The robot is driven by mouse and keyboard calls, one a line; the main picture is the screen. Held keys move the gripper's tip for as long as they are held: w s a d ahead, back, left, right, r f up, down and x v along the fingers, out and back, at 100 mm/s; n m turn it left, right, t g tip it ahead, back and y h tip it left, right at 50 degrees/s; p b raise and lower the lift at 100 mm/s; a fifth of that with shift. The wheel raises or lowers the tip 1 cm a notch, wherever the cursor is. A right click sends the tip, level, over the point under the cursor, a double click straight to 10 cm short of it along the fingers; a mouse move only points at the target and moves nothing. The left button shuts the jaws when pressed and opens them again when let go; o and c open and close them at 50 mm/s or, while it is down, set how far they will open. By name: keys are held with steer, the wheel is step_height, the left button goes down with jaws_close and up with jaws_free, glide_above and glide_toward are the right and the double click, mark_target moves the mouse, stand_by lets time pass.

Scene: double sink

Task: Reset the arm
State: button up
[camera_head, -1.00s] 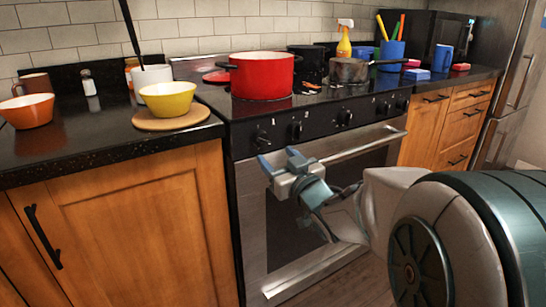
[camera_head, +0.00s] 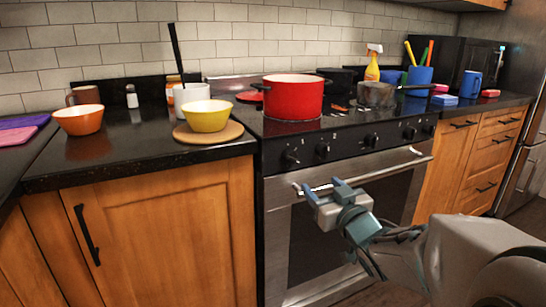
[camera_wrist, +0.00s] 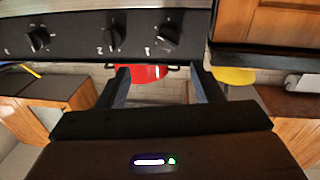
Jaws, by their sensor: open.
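My gripper (camera_head: 322,187) is open and empty in the head view. It is in front of the stove's oven door (camera_head: 350,225), near the left end of the door handle (camera_head: 385,172). In the wrist view its two dark fingers (camera_wrist: 158,88) are spread with nothing between them. The wrist picture appears upside down, with the stove's knob panel (camera_wrist: 100,35) across the top. My arm reaches in from the lower right of the head view.
A red pot (camera_head: 293,98) and a saucepan (camera_head: 376,94) stand on the stove. A yellow bowl (camera_head: 208,116) on a round board and an orange bowl (camera_head: 79,120) are on the left counter. Wooden cabinets (camera_head: 165,235) flank the stove. Open space lies before the oven.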

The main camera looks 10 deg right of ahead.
steer(key=s+d+r+m+g+h+p, duration=0.25)
steer(key=s+r+g+h+p, duration=0.5)
steer(key=p, duration=0.75)
steer(key=s+a+r+m+g+y+p, duration=0.1)
steer(key=s+a+r+g+y+p, duration=0.2)
steer(key=s+r+g+p, duration=0.4)
steer(key=s+a+r+p, duration=0.1)
steer(key=s+r+p, duration=0.3)
steer(key=s+p, duration=0.3)
steer(key=shift+s+a+g+p, duration=0.3)
steer(key=shift+a+g+p, duration=0.1)
steer(key=shift+p, duration=0.65)
steer(key=shift+a, duration=0.5)
